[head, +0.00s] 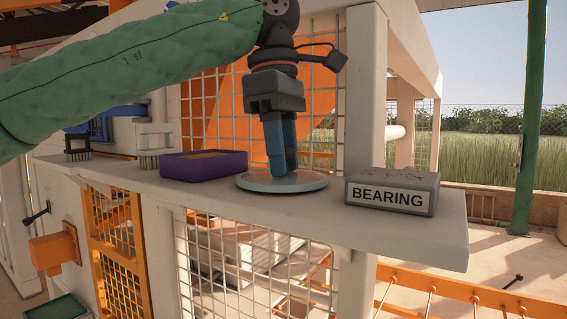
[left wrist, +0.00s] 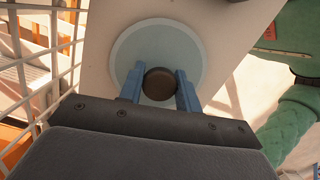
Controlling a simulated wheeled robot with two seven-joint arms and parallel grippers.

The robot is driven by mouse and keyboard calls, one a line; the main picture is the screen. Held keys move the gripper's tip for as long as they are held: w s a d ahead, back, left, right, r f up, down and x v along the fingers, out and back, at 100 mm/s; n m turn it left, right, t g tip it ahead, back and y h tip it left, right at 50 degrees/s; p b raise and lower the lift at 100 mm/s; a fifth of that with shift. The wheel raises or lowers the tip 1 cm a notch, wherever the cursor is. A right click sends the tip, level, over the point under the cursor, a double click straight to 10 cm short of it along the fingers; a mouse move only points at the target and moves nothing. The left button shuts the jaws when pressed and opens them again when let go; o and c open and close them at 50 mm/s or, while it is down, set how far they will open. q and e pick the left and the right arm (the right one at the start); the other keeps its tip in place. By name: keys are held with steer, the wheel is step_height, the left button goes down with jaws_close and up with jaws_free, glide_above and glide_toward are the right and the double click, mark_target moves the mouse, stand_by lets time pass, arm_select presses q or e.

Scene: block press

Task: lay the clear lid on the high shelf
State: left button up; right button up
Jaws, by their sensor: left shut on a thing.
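The clear lid (head: 258,183) is a pale, see-through disc at the middle of the high shelf (head: 300,215) in the head view. It lies flat at shelf level, and I cannot tell whether it fully touches the shelf. My left gripper (head: 284,172) points straight down over it, with its blue fingers shut on the lid's knob. The left wrist view shows the dark round knob (left wrist: 159,84) between the two blue fingertips, with the lid's disc (left wrist: 190,45) around it. My right gripper is not in view.
A purple tray (head: 203,166) stands left of the lid, and a grey box marked BEARING (head: 392,193) stands close on its right. Brushes (head: 156,145) stand further left. White wire mesh (head: 330,110) rises behind the shelf.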

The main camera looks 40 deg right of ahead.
arm_select(q)
steer(key=shift+f, duration=0.15)
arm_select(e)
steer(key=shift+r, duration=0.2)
arm_select(q)
steer(key=shift+f, duration=0.1)
steer(key=o, duration=1)
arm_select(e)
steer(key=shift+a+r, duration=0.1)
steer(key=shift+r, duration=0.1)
arm_select(q)
steer(key=shift+r, duration=0.2)
